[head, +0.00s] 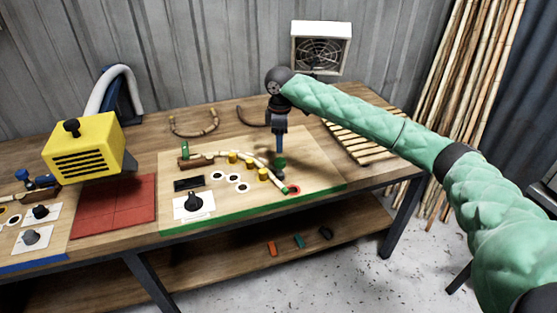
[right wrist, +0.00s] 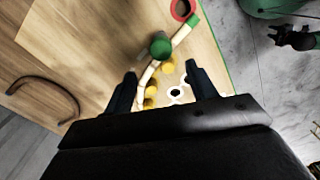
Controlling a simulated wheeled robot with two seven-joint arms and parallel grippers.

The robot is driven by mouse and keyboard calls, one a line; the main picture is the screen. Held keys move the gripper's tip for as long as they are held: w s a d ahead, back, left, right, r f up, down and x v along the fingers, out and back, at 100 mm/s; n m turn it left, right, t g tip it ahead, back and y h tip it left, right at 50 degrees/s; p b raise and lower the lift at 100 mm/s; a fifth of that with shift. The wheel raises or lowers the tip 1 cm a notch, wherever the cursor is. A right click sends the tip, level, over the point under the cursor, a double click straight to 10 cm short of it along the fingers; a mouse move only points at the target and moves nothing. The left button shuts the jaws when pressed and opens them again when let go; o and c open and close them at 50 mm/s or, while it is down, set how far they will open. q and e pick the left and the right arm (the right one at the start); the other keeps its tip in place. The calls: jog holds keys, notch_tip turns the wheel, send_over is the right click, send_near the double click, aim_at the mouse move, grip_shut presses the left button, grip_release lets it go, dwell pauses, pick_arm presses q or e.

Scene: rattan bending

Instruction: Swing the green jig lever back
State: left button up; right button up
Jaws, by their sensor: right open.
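The green jig lever's round knob (head: 279,161) stands near the right end of the green-edged jig board (head: 320,180). It also shows in the right wrist view (right wrist: 160,46), just beyond the fingertips and roughly in line with the gap between them. My right gripper (head: 280,152) points down right above the knob. In the right wrist view its fingers (right wrist: 161,72) are apart, with nothing held between them. A pale rattan cane (head: 222,155) curves along several yellow pegs on the board. Its green-tipped end lies by a red ring (head: 293,190). My left gripper is not in view.
A black knob (head: 194,202) on a white plate and white rings (head: 230,177) sit on the board. A yellow vented box (head: 85,147) stands above a red mat (head: 115,205) at left. A slatted rack (head: 365,145) lies at right. Bent canes (head: 195,132) lie behind.

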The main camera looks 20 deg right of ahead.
aim_at(281, 160)
jog(key=shift+s+n, duration=0.1)
jog(key=shift+n, duration=0.2)
jog(key=shift+f, duration=0.15)
jog(key=shift+d+f, duration=0.1)
jog(key=shift+f, duration=0.15)
pick_arm(q)
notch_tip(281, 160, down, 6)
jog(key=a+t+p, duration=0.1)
jog(key=p, duration=0.1)
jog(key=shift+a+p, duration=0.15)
jog(key=shift+p, duration=0.15)
pick_arm(e)
jog(key=shift+f, duration=3.55)
grip_shut()
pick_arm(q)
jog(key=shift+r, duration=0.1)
